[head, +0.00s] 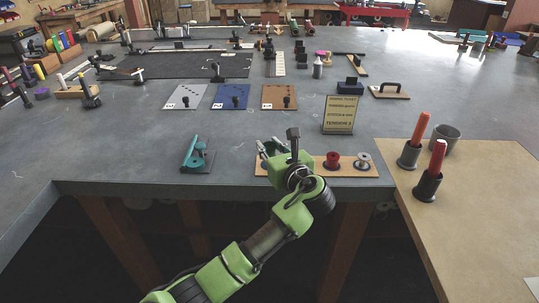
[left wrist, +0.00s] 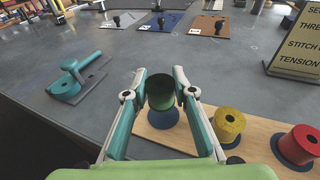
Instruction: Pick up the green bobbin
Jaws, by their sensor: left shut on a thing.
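The green bobbin (left wrist: 161,92) is dark green and sits between the two fingertips of my left gripper (left wrist: 160,88) in the left wrist view. The gripper is shut on it. A blue round base (left wrist: 165,119) shows just below the bobbin on the wooden board (left wrist: 177,140); I cannot tell whether the bobbin is clear of it. In the head view my left gripper (head: 272,148) is over the left end of the board, and the bobbin is hidden there. My right gripper is not in view.
A yellow bobbin (left wrist: 229,124) and a red bobbin (left wrist: 306,142) stand on the board, with a grey one (head: 363,160) at its right end. A teal tool (head: 195,152) lies to the left. A sign (head: 340,114) stands behind. The grey table between is clear.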

